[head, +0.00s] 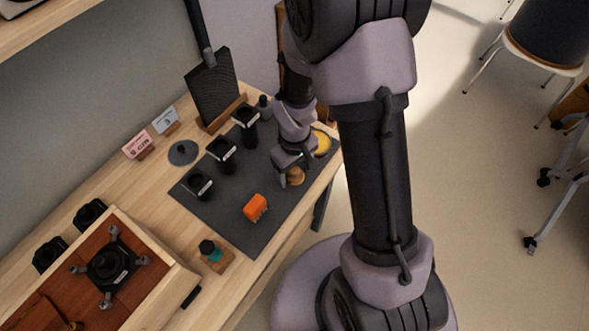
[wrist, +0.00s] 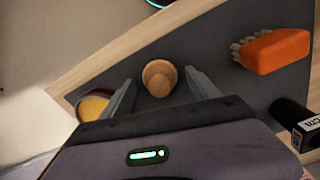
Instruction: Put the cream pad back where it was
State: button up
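My gripper (head: 294,165) is low over the right part of the dark mat (head: 228,222). In the wrist view its fingers (wrist: 160,76) are open, with a tan wooden knob-shaped thing (wrist: 162,88) between them and gaps on both sides. I cannot tell if the fingers are down at its height. It also shows beside the gripper in the head view (head: 296,178). A round yellow thing with a dark rim (wrist: 94,107) is left of the left finger; in the head view it is on the mat near the table edge (head: 322,145). I cannot make out a clearly cream-coloured pad.
An orange brush (head: 256,207) with pale bristles lies on the mat. Several black labelled containers (head: 221,156) stand along its back side. A dark upright board (head: 212,90) stands behind. A wooden tray (head: 140,250) with a black device is at the lower left.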

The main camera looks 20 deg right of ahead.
notch_tip(320, 180, up, 14)
jog(key=p, duration=0.6)
notch_tip(320, 180, up, 9)
jog(key=m+t, duration=0.2)
jog(key=m, duration=0.1)
send_over(294, 170)
jog(key=s, duration=0.2)
jog(key=s+a+r+m+t+y, duration=0.1)
jog(key=s+a+r+m+t, duration=0.1)
jog(key=s+r, duration=0.3)
jog(key=s+a+r+m+t+y, duration=0.1)
jog(key=s+r+m, duration=0.2)
jog(key=s+r, duration=0.2)
jog(key=shift+s+a+r+m+t, duration=0.3)
jog(key=shift+s+a+r+t, duration=0.1)
jog(key=shift+r, duration=0.35)
